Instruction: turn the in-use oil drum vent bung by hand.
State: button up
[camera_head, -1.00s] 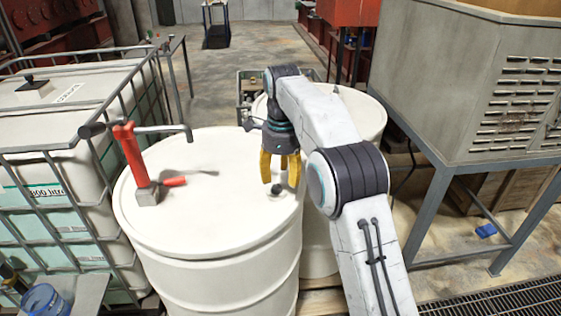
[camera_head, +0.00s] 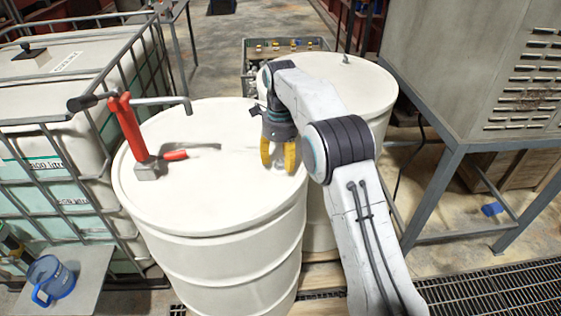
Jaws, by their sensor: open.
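The white oil drum (camera_head: 215,215) with the red hand pump (camera_head: 128,130) on its lid stands at the centre left. My gripper (camera_head: 278,162) points down at the right part of this lid, with its two yellow fingers apart. A small greyish patch between the fingertips is at the place of the vent bung (camera_head: 279,163). The fingers flank it, and I cannot tell whether they touch it. A second white drum (camera_head: 368,95) stands behind my arm, with a small fitting (camera_head: 346,59) on its lid and no pump.
A caged white tank (camera_head: 60,100) stands close on the left. A blue jug (camera_head: 50,280) sits on a grey stand at lower left. A large grey cabinet (camera_head: 480,75) on a metal frame is at right. A crate of small parts (camera_head: 285,46) lies behind the drums.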

jog(key=shift+f, duration=0.4)
jog(key=shift+c, duration=0.2)
grip_shut()
